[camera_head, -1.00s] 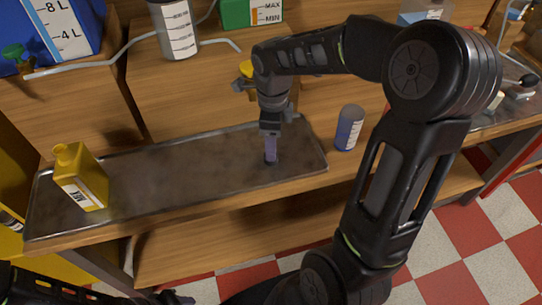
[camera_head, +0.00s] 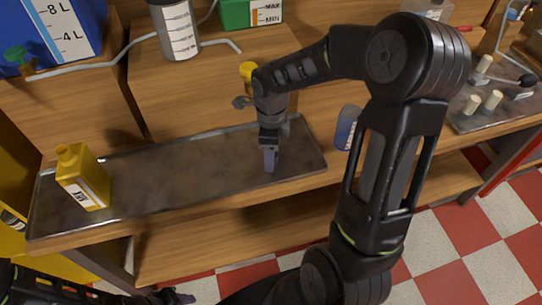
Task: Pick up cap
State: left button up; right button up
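My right gripper (camera_head: 269,168) points down at the right part of the metal tray (camera_head: 190,165). Its fingers show as one narrow purple-grey shape, seen edge-on, so whether they are open or shut is unclear. No cap is clearly visible at the fingertips; the gripper could hide a small one. A yellow bottle (camera_head: 82,180) with a white label and a yellow top stands on the tray's left end. A small yellow piece (camera_head: 248,72), possibly a cap, shows behind my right wrist, partly hidden. My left gripper (camera_head: 180,298) is at the bottom edge, its opening unclear.
A blue bottle (camera_head: 346,128) stands right of the tray, partly behind my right arm. A grey labelled container (camera_head: 176,30), a green box (camera_head: 250,12) and a blue jug (camera_head: 55,32) stand at the back. Several pale-topped items sit on a right-hand tray (camera_head: 484,122). The tray's middle is clear.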

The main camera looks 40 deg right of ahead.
jog(key=shift+c, duration=0.2)
grip_shut()
dwell(0.3)
jog(key=shift+r, duration=0.1)
notch_tip(320, 180, up, 18)
dwell(0.8)
jog(key=shift+f, duration=0.2)
dwell(0.4)
